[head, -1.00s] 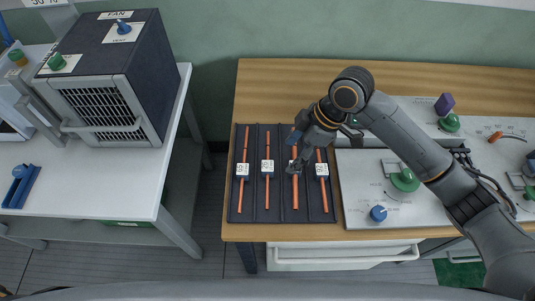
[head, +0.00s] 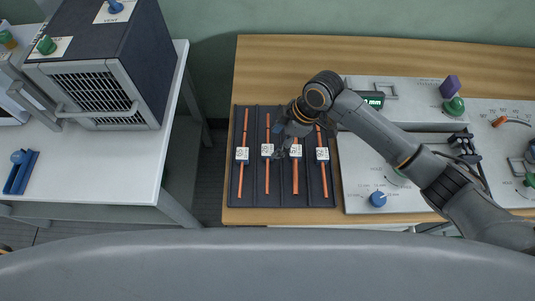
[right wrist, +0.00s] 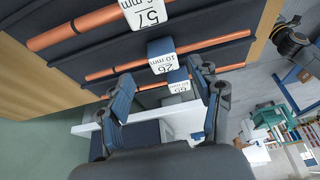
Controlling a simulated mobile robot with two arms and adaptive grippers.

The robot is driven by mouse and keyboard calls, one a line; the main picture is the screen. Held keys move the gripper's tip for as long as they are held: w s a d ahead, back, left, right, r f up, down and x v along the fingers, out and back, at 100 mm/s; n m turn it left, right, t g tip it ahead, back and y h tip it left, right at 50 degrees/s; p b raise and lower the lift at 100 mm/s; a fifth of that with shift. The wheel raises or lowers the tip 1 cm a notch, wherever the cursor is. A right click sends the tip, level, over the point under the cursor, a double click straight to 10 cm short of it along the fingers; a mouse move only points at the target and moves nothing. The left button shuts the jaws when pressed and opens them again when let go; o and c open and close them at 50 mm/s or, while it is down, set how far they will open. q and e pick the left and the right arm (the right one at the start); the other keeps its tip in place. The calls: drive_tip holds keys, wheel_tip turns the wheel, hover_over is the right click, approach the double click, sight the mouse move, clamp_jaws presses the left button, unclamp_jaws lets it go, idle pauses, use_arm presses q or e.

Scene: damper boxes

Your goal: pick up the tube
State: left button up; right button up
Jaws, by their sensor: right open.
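Several orange-copper tubes with white number blocks lie in a dark slotted tray (head: 256,202). The leftmost tube (head: 239,182), second tube (head: 267,180), thicker third tube (head: 295,178) and rightmost tube (head: 324,182) show in the head view. My right gripper (head: 279,141) is open and empty above the tray, between the second and third tubes, covering part of their upper ends. In the right wrist view, my right gripper (right wrist: 163,76) has its fingers apart, with blocks marked 57 (right wrist: 146,12) and 26 (right wrist: 163,57) ahead. My left gripper is not in view.
A grey control panel (head: 365,160) with knobs stands right of the tray, under my right arm. A dark fan box (head: 130,50) stands on a white table (head: 125,165) at left. A floor gap separates table and wooden bench (head: 380,55).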

sight(271, 149)
drive_tip(key=x, duration=0.2)
drive_tip(key=p+x, duration=0.1)
drive_tip(key=shift+s+f, duration=0.25)
drive_tip(key=shift+f, duration=0.25)
drive_tip(key=shift+c, duration=0.9)
drive_tip(key=c, duration=1.1)
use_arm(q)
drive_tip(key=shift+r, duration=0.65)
use_arm(e)
drive_tip(key=shift+r, duration=0.1)
